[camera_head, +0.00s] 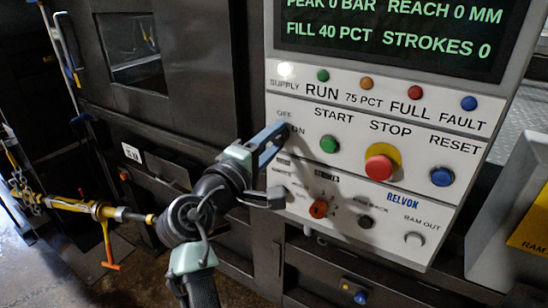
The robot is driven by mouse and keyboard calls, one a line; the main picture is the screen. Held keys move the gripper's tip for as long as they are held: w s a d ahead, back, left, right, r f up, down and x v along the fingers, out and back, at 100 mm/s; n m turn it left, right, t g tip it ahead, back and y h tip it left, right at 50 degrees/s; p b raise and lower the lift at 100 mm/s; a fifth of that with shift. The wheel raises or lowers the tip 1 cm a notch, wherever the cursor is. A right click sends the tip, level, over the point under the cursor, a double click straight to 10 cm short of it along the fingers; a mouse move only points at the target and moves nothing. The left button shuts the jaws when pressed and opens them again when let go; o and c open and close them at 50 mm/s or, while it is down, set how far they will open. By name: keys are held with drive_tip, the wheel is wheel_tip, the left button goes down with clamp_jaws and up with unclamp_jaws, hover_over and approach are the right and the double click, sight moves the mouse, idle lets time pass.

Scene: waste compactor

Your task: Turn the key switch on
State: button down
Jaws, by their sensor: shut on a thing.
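The white control panel (352,150) fills the right middle of the head view. My gripper (283,133) reaches its left edge, at the OFF and ON markings under the SUPPLY lamp (285,70). The jaws are shut at that spot, on the key of the key switch. The fingers hide the key and most of the switch, so I cannot see which way the key points. The ON label is partly visible just right of the fingertips. The SUPPLY lamp looks pale white.
Right of my gripper are a green START button (329,144), a red STOP button (379,167) and a blue RESET button (442,177). Below is an orange-red selector (319,208). The display (395,30) is above. A yellow-handled tool (85,207) is at left.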

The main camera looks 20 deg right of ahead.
drive_tip(key=shift+f+m+b, duration=0.1)
drive_tip(key=shift+m+b, duration=1)
drive_tip(key=shift+b, duration=0.1)
drive_tip(key=shift+c, duration=2.2)
unclamp_jaws()
drive_tip(key=b+v, duration=0.3)
drive_tip(key=v, duration=1)
drive_tip(key=shift+b, duration=0.4)
